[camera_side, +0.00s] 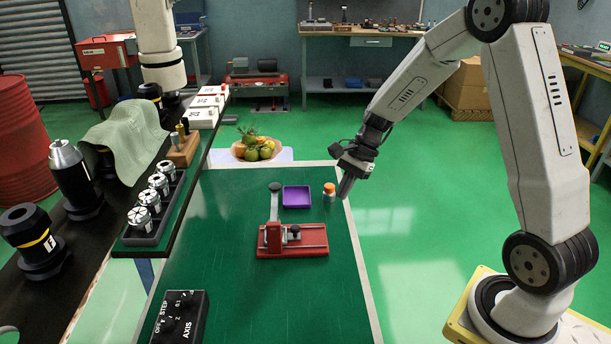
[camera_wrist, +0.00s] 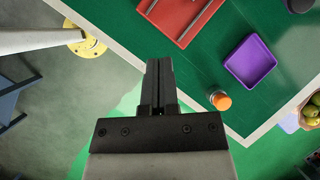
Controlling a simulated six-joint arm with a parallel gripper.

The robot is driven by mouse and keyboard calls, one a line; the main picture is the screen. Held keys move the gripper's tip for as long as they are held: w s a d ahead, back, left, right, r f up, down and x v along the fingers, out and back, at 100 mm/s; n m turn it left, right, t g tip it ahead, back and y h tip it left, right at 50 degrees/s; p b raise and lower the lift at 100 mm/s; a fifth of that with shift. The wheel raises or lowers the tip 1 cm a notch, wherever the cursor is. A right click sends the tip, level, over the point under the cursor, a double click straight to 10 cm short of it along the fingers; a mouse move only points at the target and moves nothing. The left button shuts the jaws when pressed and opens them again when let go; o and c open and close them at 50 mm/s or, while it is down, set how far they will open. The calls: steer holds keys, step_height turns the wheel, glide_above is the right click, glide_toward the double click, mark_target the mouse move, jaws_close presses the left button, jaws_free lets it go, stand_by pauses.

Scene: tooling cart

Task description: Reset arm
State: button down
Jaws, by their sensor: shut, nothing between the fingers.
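My gripper (camera_side: 346,186) hangs at the right edge of the green cart top (camera_side: 225,215), above and just to the right of a small orange-capped bottle (camera_side: 329,189). In the wrist view my gripper's fingers (camera_wrist: 159,68) are together, with nothing between them. The bottle also shows in the wrist view (camera_wrist: 220,100), right of the fingers and apart from them. My arm comes in from its base at the right.
A purple tray (camera_side: 297,197) sits left of the bottle. A red fixture (camera_side: 292,240) with an upright lever stands nearer the camera. A control box (camera_side: 180,318) is at the front left. Collets (camera_side: 150,200) fill a rack at left. A fruit bowl (camera_side: 256,149) is behind.

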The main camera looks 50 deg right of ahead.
steer(key=s+a+n+t+h, duration=0.1)
steer(key=s+a+n+h, duration=0.4)
steer(key=n, duration=1.2)
steer(key=shift+s+a+r+n+h, duration=0.3)
steer(key=shift+s+a, duration=1.55)
steer(key=shift+s, duration=1.25)
steer(key=shift+w, duration=0.15)
